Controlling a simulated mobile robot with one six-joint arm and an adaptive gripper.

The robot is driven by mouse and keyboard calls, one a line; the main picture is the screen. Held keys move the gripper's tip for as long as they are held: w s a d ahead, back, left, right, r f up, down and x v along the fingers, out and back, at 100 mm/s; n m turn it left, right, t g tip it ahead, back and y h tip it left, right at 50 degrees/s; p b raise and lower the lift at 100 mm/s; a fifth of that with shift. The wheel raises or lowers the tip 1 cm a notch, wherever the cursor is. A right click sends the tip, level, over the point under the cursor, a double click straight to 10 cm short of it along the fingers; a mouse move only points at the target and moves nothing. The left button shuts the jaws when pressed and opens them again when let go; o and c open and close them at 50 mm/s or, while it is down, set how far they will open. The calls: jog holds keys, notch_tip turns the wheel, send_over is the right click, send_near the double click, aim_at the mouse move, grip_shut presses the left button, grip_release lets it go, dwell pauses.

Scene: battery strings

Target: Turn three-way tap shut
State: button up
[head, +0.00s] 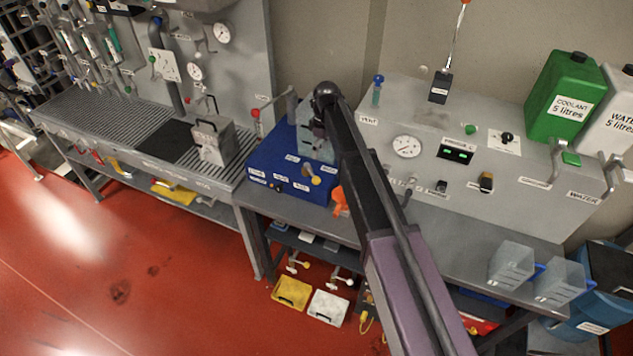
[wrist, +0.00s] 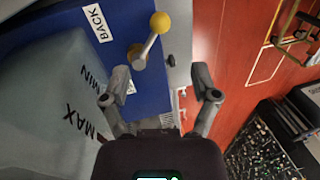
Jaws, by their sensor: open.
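The three-way tap is on the blue box (head: 262,160). It has a metal lever with a yellow ball end (head: 316,180), and a brass-coloured pivot shows beside it. In the wrist view the yellow ball (wrist: 160,22) is at the top centre, with its lever slanting down-left to the pivot (wrist: 138,57). A white BACK label (wrist: 98,22) lies to its left. My gripper (wrist: 160,82) is open and empty. Its fingers are below the tap in that view, apart from the lever, with the left finger near the pivot.
A translucent container with MIN and MAX marks (wrist: 50,95) stands close on the gripper's left in the wrist view. An orange object (head: 340,200) hangs by the box. A grey panel with a gauge (head: 407,146) is to the right. Red floor (head: 130,270) is open in front.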

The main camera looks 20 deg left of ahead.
aim_at(317, 177)
jog(key=shift+s+a+f+b, duration=0.1)
jog(key=shift+s+f+b, duration=0.25)
jog(key=shift+f+b, duration=1.45)
jog(key=shift+s+a+f+b, duration=0.1)
jog(key=shift+s+f+b, duration=0.25)
jog(key=shift+f+b, duration=1.5)
jog(key=shift+s+f+b, duration=0.35)
jog(key=shift+f+b, duration=1.3)
jog(key=shift+f, duration=0.3)
grip_shut()
